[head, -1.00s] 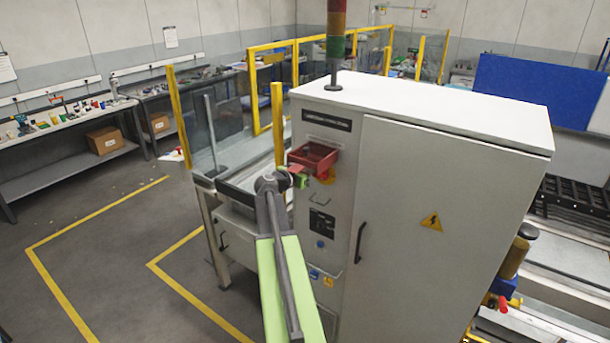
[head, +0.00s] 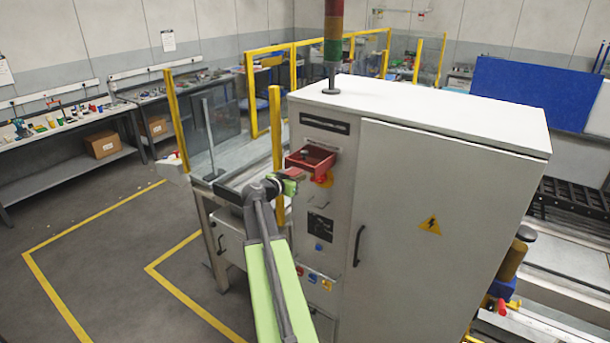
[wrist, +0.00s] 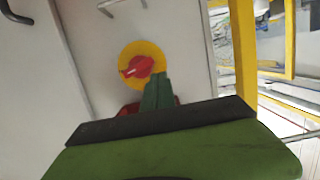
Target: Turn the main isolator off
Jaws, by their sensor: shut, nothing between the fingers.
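The main isolator is a red knob (wrist: 140,67) on a round yellow plate (wrist: 131,53) on the grey cabinet front. In the wrist view the knob's grip lies roughly sideways, slightly tilted. In the head view the yellow plate (head: 326,179) shows partly below a red open box. My gripper (head: 291,187) is shut and empty, to the left of the isolator in the head view. In the wrist view my green fingertips (wrist: 159,80) overlap the lower edge of the plate, close to the knob. I cannot tell whether they touch it.
The red box (head: 311,158) juts out from the cabinet (head: 440,200) just above the isolator. A yellow post (head: 277,140) stands left of the cabinet.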

